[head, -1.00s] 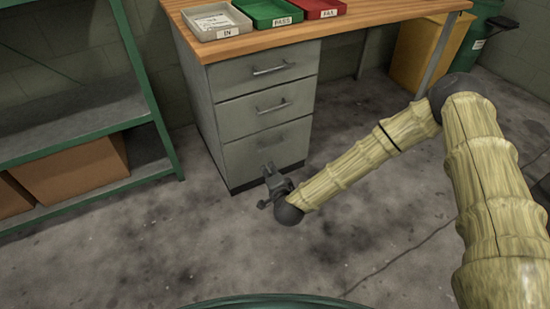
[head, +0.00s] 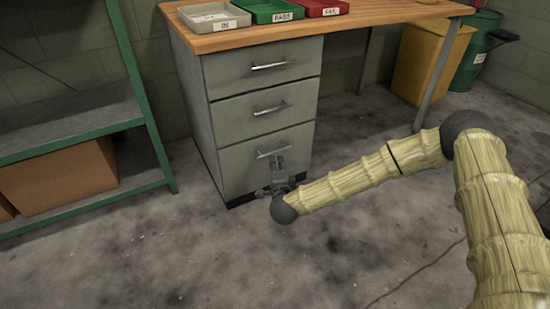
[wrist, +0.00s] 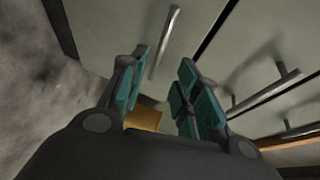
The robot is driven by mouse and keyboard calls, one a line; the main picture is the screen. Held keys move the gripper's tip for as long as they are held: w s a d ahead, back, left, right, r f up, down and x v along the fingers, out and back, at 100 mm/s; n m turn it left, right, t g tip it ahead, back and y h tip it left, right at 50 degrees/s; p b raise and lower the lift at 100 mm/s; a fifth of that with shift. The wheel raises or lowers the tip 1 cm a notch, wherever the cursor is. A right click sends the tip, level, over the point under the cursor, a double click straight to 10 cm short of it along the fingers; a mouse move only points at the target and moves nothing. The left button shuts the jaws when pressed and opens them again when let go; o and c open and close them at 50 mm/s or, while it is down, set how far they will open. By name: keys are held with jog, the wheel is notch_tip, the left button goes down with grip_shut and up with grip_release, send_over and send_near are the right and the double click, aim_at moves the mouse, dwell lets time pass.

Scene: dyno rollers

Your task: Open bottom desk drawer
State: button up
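The bottom desk drawer (head: 240,172) is the lowest of three grey drawers under the wooden desk and looks shut. Its metal bar handle (head: 273,152) shows just above my gripper (head: 277,168) in the head view. My gripper is in front of this drawer and hides part of its lower front. In the wrist view, my gripper (wrist: 163,70) has its teal-padded fingers apart with nothing between them. The bottom handle (wrist: 165,42) shows just beyond the fingertips, in line with the gap. I see no contact with it.
The middle drawer (head: 262,112) and top drawer (head: 262,68) look shut. A green shelf unit (head: 150,115) with a cardboard box (head: 65,178) stands to the left. A yellow bin (head: 425,65) and a green bin (head: 478,50) stand at right. The floor in front is clear.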

aim_at(275, 153)
jog(key=shift+w+a+f+b, duration=0.1)
jog(key=shift+w+f+b, duration=0.15)
jog(key=shift+w+b, duration=0.8)
jog(key=shift+w+a+f+b, duration=0.2)
jog(key=shift+w+f, duration=0.1)
jog(key=shift+w, duration=1.5)
jog(key=shift+w+a+f+b, duration=0.1)
jog(key=shift+w+f+b, duration=0.15)
jog(key=shift+w+b, duration=0.8)
jog(key=shift+w+p, duration=0.4)
jog(key=shift+p, duration=0.05)
jog(key=shift+c, duration=0.2)
grip_shut()
